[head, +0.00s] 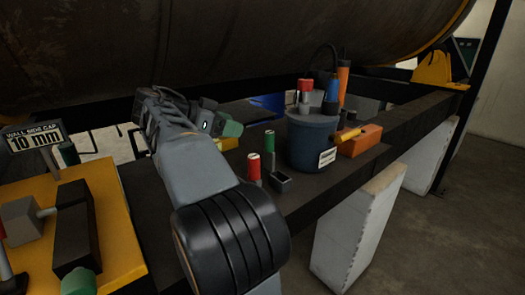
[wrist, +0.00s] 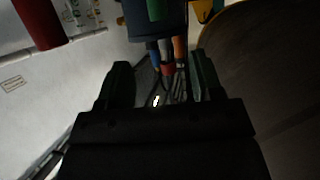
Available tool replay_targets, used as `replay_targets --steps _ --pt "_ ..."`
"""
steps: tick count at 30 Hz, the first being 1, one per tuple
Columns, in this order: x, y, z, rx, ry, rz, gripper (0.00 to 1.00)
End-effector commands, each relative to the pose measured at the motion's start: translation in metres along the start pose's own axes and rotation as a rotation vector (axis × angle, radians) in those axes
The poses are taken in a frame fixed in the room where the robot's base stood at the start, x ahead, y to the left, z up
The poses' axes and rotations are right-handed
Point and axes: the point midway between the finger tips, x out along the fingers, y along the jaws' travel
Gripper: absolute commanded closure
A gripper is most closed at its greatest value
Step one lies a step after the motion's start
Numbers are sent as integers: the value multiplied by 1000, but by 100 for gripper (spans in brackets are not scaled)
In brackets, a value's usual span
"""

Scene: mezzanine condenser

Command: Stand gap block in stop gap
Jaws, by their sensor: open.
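The sign reading "WALL SIDE GAP 10 mm" (head: 32,137) stands behind a yellow plate (head: 122,262) at left. On the plate are a grey block with a short rod (head: 22,219) and a long dark block (head: 74,232); I cannot tell whether the stop gap lies between them. I cannot tell surely which piece is the gap block; a small dark block (head: 281,181) is one candidate. My gripper (head: 226,127) is over the bench, partly hidden behind my arm. In the wrist view my gripper (wrist: 161,82) has its fingers apart, with nothing held between them.
A blue bin (head: 314,140) holds upright tools and cables. Red (head: 254,168) and green (head: 269,143) cylinders stand left of it. An orange block (head: 360,141) lies to its right. A large tank (head: 230,40) hangs low over the bench, limiting height.

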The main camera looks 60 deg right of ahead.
Motion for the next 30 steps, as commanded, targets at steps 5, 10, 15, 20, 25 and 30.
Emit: replay_targets --steps 5,10,15,20,25,30 --pt "33 1 -2 0 -1 5 40" --pt "52 0 -1 -2 -1 3 40" --pt "60 0 -1 -2 -1 2 40" --pt "77 2 -3 -2 -2 5 40" --pt "100 2 -1 -2 -1 5 40" --pt "111 2 0 -2 -2 3 40"
